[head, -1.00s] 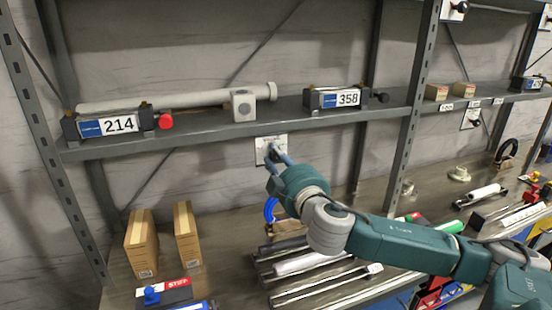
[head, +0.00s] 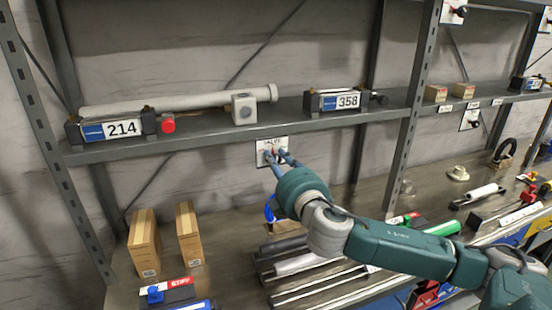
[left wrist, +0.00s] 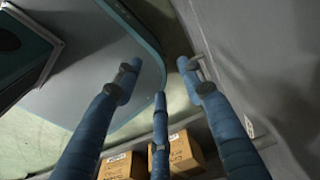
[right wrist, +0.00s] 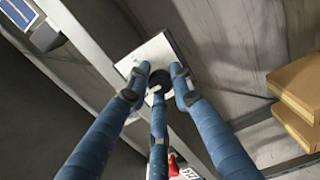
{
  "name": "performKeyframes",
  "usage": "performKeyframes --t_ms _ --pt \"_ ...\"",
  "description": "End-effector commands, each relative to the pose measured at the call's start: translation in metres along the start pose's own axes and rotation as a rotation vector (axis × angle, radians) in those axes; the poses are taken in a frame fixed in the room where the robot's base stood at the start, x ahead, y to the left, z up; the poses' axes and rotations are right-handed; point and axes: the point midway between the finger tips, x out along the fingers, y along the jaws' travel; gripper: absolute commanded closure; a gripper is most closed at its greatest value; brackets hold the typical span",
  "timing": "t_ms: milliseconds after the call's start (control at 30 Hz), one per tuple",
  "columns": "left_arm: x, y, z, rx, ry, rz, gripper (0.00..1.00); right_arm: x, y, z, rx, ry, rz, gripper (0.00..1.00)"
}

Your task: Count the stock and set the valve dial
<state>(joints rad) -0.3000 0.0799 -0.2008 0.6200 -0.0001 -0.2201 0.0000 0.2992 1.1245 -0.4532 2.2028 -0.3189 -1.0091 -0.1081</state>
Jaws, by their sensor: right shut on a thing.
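The valve dial is a dark round knob (right wrist: 160,82) on a white square plate (right wrist: 152,52). In the head view my right gripper (head: 278,158) covers part of the plate. My left gripper (left wrist: 158,75) has its fingers spread and empty. Two cardboard boxes (head: 144,243) (head: 190,234) stand on the lower shelf at the left.
The upper shelf (head: 220,132) holds boxes labelled 214 (head: 122,129) and 358 (head: 346,102), a long pale tube (head: 180,99) and a grey block (head: 243,109). Several rods and tubes lie on the lower shelf (head: 222,225). An upright (head: 414,100) stands right of the plate.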

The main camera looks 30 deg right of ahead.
Motion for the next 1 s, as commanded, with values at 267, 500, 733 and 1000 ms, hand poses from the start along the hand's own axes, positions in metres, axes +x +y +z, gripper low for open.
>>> performKeyframes --t_ms 267,500,733,1000 --pt "-0.0028 -0.0005 -0.0001 0.000 0.000 -0.001 0.60 -0.0002 -0.0066 0.0015 -0.066 -0.005 -0.014 1.00" --pt "-0.0029 -0.0006 -0.0001 -0.001 0.000 -0.001 0.60 -0.0001 -0.0065 0.0017 -0.075 -0.005 -0.014 1.00" --pt "-0.0028 -0.0007 -0.0002 -0.001 0.000 -0.001 0.60 -0.0001 -0.0063 0.0018 -0.074 -0.005 -0.013 0.74" --pt "-0.0030 -0.0010 -0.0002 -0.001 0.000 -0.001 0.60 0.0000 -0.0027 0.0009 -0.074 -0.003 -0.006 0.58"
